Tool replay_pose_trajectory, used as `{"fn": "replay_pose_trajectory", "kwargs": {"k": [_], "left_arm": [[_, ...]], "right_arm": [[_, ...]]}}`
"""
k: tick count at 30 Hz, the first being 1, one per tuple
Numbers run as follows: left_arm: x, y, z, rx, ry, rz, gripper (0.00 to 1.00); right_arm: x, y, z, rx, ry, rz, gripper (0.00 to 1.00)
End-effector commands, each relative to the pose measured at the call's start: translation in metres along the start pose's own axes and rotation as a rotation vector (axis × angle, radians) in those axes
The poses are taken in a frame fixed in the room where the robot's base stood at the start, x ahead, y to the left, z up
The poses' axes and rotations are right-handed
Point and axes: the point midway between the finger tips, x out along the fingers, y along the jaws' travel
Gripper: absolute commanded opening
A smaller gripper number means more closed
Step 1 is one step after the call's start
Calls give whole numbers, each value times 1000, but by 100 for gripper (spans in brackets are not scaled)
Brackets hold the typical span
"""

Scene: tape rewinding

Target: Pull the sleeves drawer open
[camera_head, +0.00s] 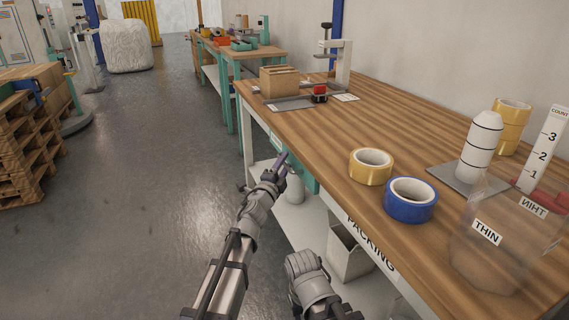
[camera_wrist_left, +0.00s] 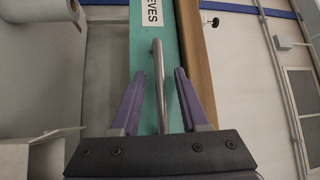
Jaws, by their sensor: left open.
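The sleeves drawer has a teal front (camera_head: 308,179) under the wooden packing bench's edge. In the left wrist view its teal front (camera_wrist_left: 170,50) carries a white label (camera_wrist_left: 152,13) reading "EVES", partly cut off. A grey bar handle (camera_wrist_left: 158,90) stands out from the front. My left gripper (camera_head: 286,159) is at the drawer front, and in the wrist view its purple fingers (camera_wrist_left: 159,76) are open, one on each side of the handle, with visible gaps. The drawer looks closed. Part of my right arm shows at the bottom of the head view; its gripper is out of frame.
The bench (camera_head: 400,130) carries a yellow tape roll (camera_head: 370,167), a blue tape roll (camera_head: 411,200), a white cylinder (camera_head: 479,146) and a clear bin marked "THIN" (camera_head: 487,233). A lower shelf (camera_head: 300,222) lies under it. The floor (camera_head: 130,210) to the left is clear.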

Motion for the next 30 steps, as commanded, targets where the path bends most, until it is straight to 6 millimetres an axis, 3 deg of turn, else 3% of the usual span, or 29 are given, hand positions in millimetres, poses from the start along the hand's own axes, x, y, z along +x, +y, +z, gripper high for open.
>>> {"fn": "replay_pose_trajectory", "kwargs": {"k": [7,19,30], "left_arm": [[1,0,0,0,0,0,45],[1,0,0,0,-1,0,0],[1,0,0,0,-1,0,0]], "right_arm": [[0,0,0,0,0,0,50],[0,0,0,0,0,0,50],[0,0,0,0,0,0,50]]}}
